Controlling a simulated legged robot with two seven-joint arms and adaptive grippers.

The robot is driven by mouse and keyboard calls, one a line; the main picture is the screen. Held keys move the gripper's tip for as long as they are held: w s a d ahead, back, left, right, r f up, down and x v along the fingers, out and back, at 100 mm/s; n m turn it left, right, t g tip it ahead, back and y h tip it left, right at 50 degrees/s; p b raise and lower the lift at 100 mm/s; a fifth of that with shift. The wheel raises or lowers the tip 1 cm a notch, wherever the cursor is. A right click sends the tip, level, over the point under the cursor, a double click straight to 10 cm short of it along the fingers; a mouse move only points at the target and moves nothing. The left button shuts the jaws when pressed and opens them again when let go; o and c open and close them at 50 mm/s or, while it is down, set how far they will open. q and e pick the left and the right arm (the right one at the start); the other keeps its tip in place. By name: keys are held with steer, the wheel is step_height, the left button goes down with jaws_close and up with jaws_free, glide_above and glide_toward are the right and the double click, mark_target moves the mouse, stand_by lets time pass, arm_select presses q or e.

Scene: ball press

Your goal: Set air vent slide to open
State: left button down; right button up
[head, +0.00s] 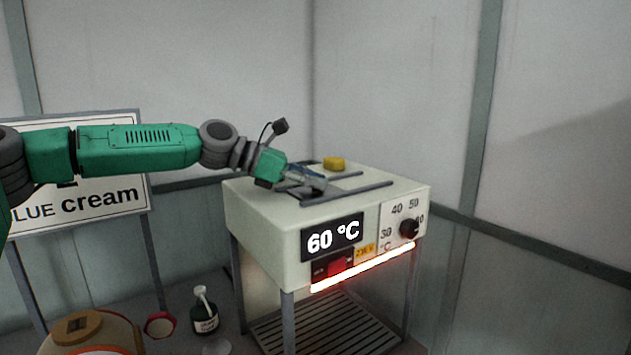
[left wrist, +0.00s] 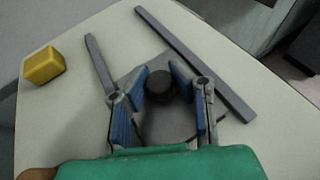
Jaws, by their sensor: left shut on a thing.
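The air vent slide is a grey plate (left wrist: 125,82) with a dark round knob (left wrist: 160,85), on top of the cream press box (head: 262,222). It lies between two grey rails, a long one (left wrist: 195,62) and another (left wrist: 98,65). My left gripper (head: 316,184) reaches over the box top from the left. In the left wrist view its blue-padded fingers (left wrist: 162,76) stand on both sides of the knob, shut on it. A rounded darker grey area shows below the knob; I cannot tell whether it is the vent hole. My right gripper is not in view.
A yellow block (head: 334,163) sits on the box top behind the rails. The front has a 60 °C display (head: 332,236), a red switch (head: 336,267), a dial (head: 409,229) and a glowing strip (head: 362,268). A pump bottle (head: 204,314) stands lower left.

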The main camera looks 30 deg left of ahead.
mark_target(357, 182)
arm_select(q)
steer(key=w+d+p, duration=0.1)
steer(key=w, duration=0.2)
steer(key=w+d+p, duration=0.1)
steer(key=w, duration=0.3)
steer(key=w+d+p, duration=0.1)
steer(key=w+d, duration=0.1)
steer(key=w, duration=0.1)
steer(key=shift+w, duration=0.15)
steer(key=shift+w+d, duration=0.15)
steer(key=shift+w, duration=0.1)
steer(key=shift+r, duration=0.1)
